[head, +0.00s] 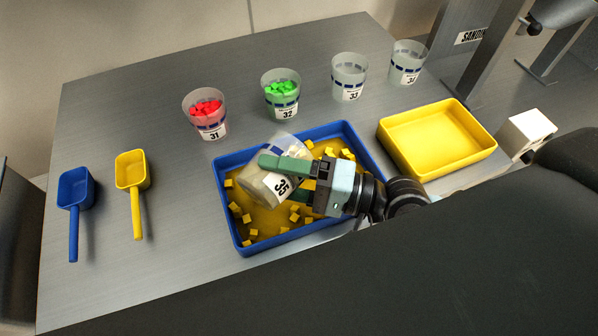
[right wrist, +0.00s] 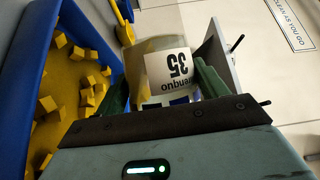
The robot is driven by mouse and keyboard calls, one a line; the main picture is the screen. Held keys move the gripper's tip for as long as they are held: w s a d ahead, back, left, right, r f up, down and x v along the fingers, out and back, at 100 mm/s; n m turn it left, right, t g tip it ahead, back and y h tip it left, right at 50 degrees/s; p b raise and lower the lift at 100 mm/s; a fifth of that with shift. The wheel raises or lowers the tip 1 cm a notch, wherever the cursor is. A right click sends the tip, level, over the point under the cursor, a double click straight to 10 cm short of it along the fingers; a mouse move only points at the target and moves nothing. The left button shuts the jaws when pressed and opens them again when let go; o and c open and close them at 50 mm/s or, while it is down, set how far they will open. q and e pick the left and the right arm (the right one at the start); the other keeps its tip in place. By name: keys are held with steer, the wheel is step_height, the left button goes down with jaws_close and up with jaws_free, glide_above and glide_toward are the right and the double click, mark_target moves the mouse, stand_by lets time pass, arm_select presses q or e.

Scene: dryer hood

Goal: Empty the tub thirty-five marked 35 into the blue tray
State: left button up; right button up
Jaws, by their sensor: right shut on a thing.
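The clear tub 35 (head: 272,184) is tilted well over above the blue tray (head: 234,231), its label turned on its side. My right gripper (head: 285,180) is shut on it, one green finger on either side. The right wrist view also shows the tub (right wrist: 163,62) between the fingers (right wrist: 165,92), its label upside down. Several yellow cubes (head: 295,215) lie scattered over the tray's yellow-brown floor. How much is left inside the tub is hard to tell. My left gripper is not in view.
Tub 31 (head: 211,130) holds red pieces and tub 32 (head: 284,111) green ones. Tubs 33 (head: 349,79) and 34 (head: 408,64) look empty. An empty yellow tray (head: 440,138) stands right. Blue (head: 75,190) and yellow (head: 132,170) scoops lie left, with bare table around them.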

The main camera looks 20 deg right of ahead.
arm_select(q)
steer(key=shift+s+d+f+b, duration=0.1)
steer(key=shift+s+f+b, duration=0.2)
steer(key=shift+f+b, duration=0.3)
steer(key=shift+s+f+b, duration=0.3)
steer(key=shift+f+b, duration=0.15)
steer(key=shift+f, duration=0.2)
arm_select(e)
steer(key=shift+w+d+r+m+t+y, duration=0.2)
steer(key=shift+d+r+m+t, duration=0.15)
steer(key=shift+m, duration=0.45)
steer(key=shift+w+d+r+m+t+y, duration=0.2)
steer(key=shift+d+r+m+t, duration=0.1)
steer(key=shift+m, duration=0.5)
